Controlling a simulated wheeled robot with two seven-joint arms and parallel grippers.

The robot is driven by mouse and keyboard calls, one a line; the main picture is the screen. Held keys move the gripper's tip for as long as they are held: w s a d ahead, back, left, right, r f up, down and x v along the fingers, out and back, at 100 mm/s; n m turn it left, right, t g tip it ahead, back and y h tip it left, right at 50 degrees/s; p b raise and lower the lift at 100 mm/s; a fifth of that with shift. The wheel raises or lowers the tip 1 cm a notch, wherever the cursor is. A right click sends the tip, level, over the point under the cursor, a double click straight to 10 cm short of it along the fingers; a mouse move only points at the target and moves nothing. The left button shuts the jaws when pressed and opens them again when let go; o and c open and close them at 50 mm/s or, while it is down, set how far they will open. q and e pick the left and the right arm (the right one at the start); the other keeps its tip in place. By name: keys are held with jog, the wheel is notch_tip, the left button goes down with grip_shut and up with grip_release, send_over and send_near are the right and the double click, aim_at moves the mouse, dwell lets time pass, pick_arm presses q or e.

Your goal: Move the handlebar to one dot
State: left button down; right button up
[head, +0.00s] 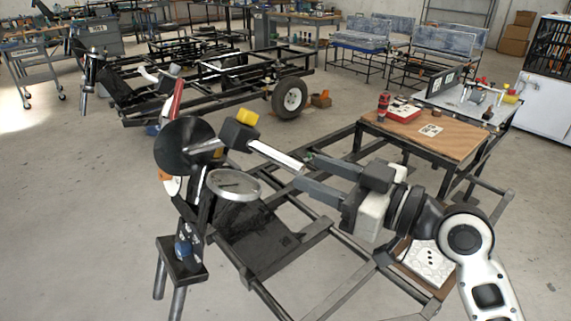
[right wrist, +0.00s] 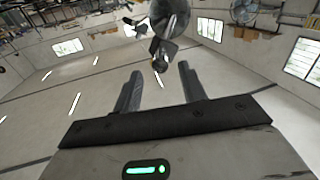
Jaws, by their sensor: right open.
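A silver bar (head: 277,157) with a black and yellow block (head: 240,130) at its far end, which looks like the handlebar, slants above the black frame in the head view. My right gripper (head: 303,171) is open. In the head view its fingertips lie on either side of the bar's near end. In the right wrist view (right wrist: 158,78) a dark part with a round end (right wrist: 160,63) shows beyond and between the fingers, with nothing gripped. My left gripper is not in view.
A black disc (head: 183,146) and a round metal cup (head: 233,185) stand left of the bar on a dark post. A black metal frame (head: 262,291) runs below. A wooden-topped table (head: 460,140) is at right. A white dotted panel (head: 430,262) lies under my right arm.

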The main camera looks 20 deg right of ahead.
aim_at(285, 156)
jog(key=p+x, duration=0.1)
jog(key=x, duration=0.5)
jog(key=shift+w+a+r, duration=0.1)
jog(key=shift+w+a, duration=0.05)
jog(key=shift+a, duration=0.1)
jog(key=shift+c, duration=0.2)
